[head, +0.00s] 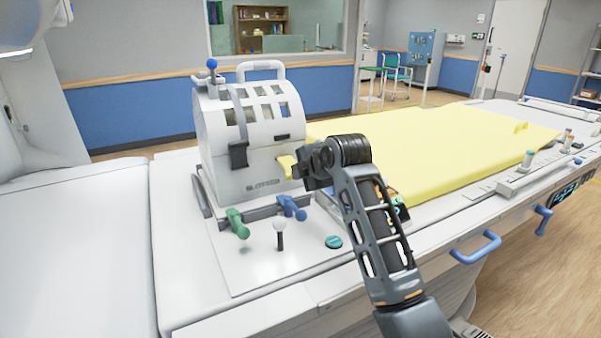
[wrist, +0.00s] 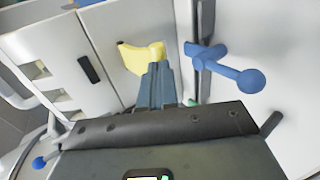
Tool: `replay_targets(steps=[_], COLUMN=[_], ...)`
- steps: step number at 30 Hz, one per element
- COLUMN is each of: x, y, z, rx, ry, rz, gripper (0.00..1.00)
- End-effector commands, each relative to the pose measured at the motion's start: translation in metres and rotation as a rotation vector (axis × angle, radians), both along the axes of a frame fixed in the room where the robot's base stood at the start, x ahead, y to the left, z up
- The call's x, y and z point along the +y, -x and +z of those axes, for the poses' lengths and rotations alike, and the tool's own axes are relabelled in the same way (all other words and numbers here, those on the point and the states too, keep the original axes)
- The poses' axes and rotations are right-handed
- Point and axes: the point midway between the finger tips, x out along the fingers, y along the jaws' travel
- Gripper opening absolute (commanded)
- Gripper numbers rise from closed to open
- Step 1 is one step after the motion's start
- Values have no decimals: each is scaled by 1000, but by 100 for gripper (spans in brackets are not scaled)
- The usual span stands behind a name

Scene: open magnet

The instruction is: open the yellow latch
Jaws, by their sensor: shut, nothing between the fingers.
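The yellow latch (wrist: 133,58) sits on the white housing, beside the seam between its panels in the wrist view. In the head view only a small part of the yellow latch (head: 286,162) shows, at the lower right of the housing, left of my gripper. My gripper (wrist: 156,70) is shut and empty. Its fingertips are at the right end of the latch and overlap it in the wrist view; I cannot tell whether they touch. In the head view my gripper (head: 299,168) is seen from behind, and the wrist hides part of that area.
The white housing (head: 225,183) stands on a white bed. A blue-handled lever (wrist: 236,73) is close to the right of my fingers. A yellow mattress (head: 430,140) lies to the right.

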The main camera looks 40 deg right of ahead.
Motion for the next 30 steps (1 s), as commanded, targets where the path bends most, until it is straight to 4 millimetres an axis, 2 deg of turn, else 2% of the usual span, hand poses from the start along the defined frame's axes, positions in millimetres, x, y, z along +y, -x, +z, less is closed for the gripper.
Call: replay_targets(steps=[21, 30], x=[0, 0], y=[0, 0], z=[-6, 4], rx=[3, 3], ry=[-1, 0], rz=[0, -1], gripper=[0, 0])
